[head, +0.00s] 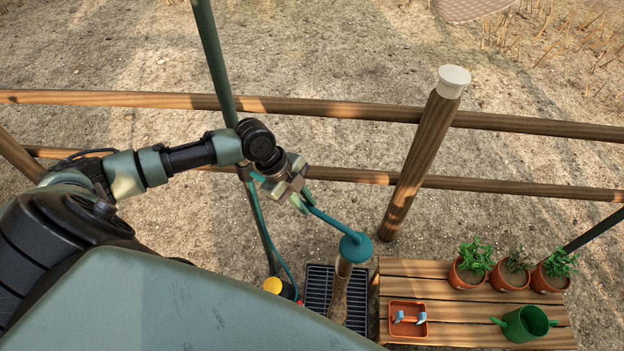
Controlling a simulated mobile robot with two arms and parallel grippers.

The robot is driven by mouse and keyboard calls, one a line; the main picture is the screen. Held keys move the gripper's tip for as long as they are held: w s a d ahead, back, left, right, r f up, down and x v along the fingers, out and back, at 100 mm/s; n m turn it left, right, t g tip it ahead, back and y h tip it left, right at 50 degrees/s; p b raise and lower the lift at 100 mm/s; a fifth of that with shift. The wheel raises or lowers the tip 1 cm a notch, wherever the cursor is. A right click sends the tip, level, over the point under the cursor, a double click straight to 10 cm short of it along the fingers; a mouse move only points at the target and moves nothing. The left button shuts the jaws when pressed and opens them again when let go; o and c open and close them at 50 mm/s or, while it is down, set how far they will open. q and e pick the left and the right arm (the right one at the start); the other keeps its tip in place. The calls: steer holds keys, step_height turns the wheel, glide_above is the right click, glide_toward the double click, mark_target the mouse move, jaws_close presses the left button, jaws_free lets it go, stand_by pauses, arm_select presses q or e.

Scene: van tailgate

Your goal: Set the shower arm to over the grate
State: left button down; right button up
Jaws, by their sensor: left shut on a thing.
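The shower arm (329,221) is a thin teal tube ending in a round teal shower head (355,247). My left gripper (298,193) is shut on the tube, between the dark upright pole and the head. The dark slatted grate (318,289) lies on the ground below, beside the wooden bench. In the head view the shower head appears above the grate's upper right corner, toward the bench; its exact height over it cannot be told. My right gripper is not in view.
The wooden bench (470,318) at right carries potted plants (475,262), a green watering can (525,323) and an orange tray (408,319). A rail fence (350,109) and a capped wooden post (420,160) stand behind. A yellow-topped object (272,285) sits left of the grate.

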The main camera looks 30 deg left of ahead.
arm_select(q)
steer(key=shift+s+a+m, duration=0.1)
steer(key=shift+s+m, duration=0.5)
steer(key=shift+s, duration=0.4)
steer(key=c, duration=1.4)
jaws_free()
steer(key=shift+o, duration=0.2)
steer(key=shift+r, duration=0.1)
steer(key=w+b+v, duration=0.1)
steer(key=v, duration=0.6)
steer(key=shift+s+a+r, duration=0.25)
steer(key=shift+s+r, duration=0.05)
steer(key=shift+s, duration=0.1)
steer(key=shift+f, duration=0.1)
